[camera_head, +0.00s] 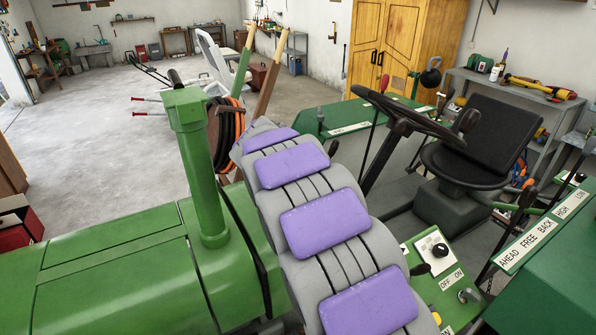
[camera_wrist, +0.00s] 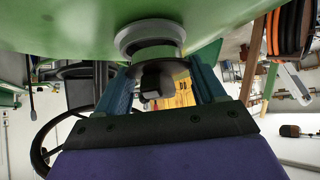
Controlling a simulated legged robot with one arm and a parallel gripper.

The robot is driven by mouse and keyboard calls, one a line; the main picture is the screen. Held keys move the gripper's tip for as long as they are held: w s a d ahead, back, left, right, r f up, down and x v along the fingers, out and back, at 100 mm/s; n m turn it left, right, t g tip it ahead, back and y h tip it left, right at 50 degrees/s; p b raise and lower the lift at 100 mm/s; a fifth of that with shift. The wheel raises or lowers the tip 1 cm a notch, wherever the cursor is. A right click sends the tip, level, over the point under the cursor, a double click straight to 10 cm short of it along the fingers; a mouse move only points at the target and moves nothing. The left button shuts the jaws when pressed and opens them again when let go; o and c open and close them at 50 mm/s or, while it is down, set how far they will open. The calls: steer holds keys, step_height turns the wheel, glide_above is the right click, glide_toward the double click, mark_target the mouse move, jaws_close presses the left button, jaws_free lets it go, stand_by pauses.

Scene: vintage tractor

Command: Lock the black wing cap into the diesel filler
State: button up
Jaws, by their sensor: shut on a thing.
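The black wing cap (camera_wrist: 157,78) shows in the wrist view between the two teal fingers of my gripper (camera_wrist: 161,80), which is shut on it. Its dark wing faces my gripper's palm. The diesel filler (camera_wrist: 150,35) is a grey ring on the green tractor body, just beyond the cap and roughly in line with it. The cap overlaps the ring's edge in this view. I cannot tell whether it is seated in it or a little apart. In the head view my own grey and purple arm hides the gripper, cap and filler.
The green hood (camera_head: 110,270) with an upright green pipe (camera_head: 205,180) stands left of my arm. The steering wheel (camera_head: 408,118), black seat (camera_head: 485,150) and labelled control panel (camera_head: 545,230) are to the right. Open floor (camera_head: 95,135) lies at the back left.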

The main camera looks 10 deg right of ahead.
steer(key=shift+a+f, duration=0.25)
steer(key=shift+a, duration=0.1)
steer(key=shift+d, duration=0.65)
steer(key=shift+d+r+b, duration=0.25)
steer(key=shift+r+b, duration=0.05)
steer(key=shift+a+r, duration=0.1)
steer(key=shift+a, duration=0.65)
steer(key=shift+d+b, duration=0.4)
steer(key=shift+d, duration=0.65)
steer(key=shift+a, duration=0.15)
